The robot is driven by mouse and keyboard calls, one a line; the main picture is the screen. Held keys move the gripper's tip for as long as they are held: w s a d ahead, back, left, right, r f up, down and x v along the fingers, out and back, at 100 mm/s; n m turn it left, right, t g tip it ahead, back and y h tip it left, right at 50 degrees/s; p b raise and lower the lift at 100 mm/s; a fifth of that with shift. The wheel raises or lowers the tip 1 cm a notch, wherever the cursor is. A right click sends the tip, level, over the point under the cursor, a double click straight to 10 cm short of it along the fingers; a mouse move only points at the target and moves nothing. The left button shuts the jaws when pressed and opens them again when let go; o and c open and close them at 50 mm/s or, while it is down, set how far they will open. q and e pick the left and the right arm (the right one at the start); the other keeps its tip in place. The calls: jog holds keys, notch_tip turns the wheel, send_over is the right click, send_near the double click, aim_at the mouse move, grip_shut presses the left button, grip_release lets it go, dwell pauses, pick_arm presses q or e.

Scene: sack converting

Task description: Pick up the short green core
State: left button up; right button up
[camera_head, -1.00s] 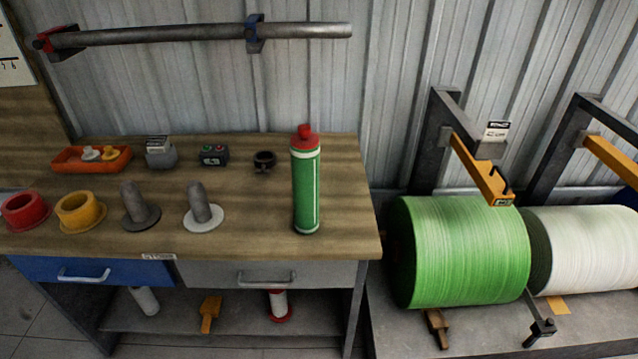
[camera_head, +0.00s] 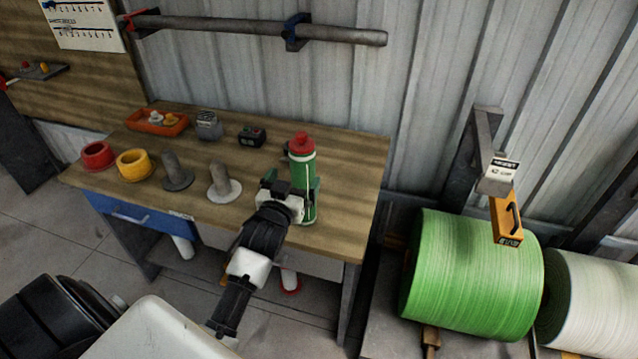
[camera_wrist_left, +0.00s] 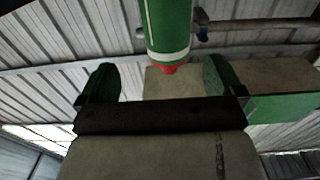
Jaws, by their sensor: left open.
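The green core (camera_head: 304,168), a short upright cylinder with white bands and a red top, stands on the wooden bench (camera_head: 345,195) near its right end. My left gripper (camera_head: 291,186) is open in front of it, reaching in from the near side. It hides part of the core's lower front. In the left wrist view the core (camera_wrist_left: 168,28) appears upside down between and beyond the two spread fingers (camera_wrist_left: 160,78), with its red end toward the palm. I cannot tell whether a finger touches it. My right gripper is not in view.
Left of the core stand a white-based peg (camera_head: 222,182), a dark peg (camera_head: 177,172), a yellow ring (camera_head: 135,165) and a red ring (camera_head: 97,156). Behind are an orange tray (camera_head: 157,122) and a dark button box (camera_head: 252,136). A large green roll (camera_head: 470,275) lies right.

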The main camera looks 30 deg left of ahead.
aim_at(298, 164)
pick_arm(q)
jog(key=x, duration=0.4)
jog(key=shift+s+a+f, duration=0.1)
jog(key=shift+a, duration=0.15)
jog(key=shift+w+p, duration=0.5)
jog(key=shift+w, duration=0.05)
jog(key=x, duration=0.1)
jog(key=p+x, duration=0.1)
jog(key=x, duration=0.1)
jog(key=shift+w+a, duration=0.1)
jog(key=shift+a, duration=0.35)
jog(key=shift+w+a, duration=0.1)
jog(key=shift+w, duration=0.4)
jog(key=shift+s, duration=0.1)
jog(key=shift+c, duration=0.8)
jog(key=c, duration=1.2)
jog(key=shift+c, duration=0.9)
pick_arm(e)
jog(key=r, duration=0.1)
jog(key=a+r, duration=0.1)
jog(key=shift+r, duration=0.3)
pick_arm(q)
jog(key=shift+r, duration=0.25)
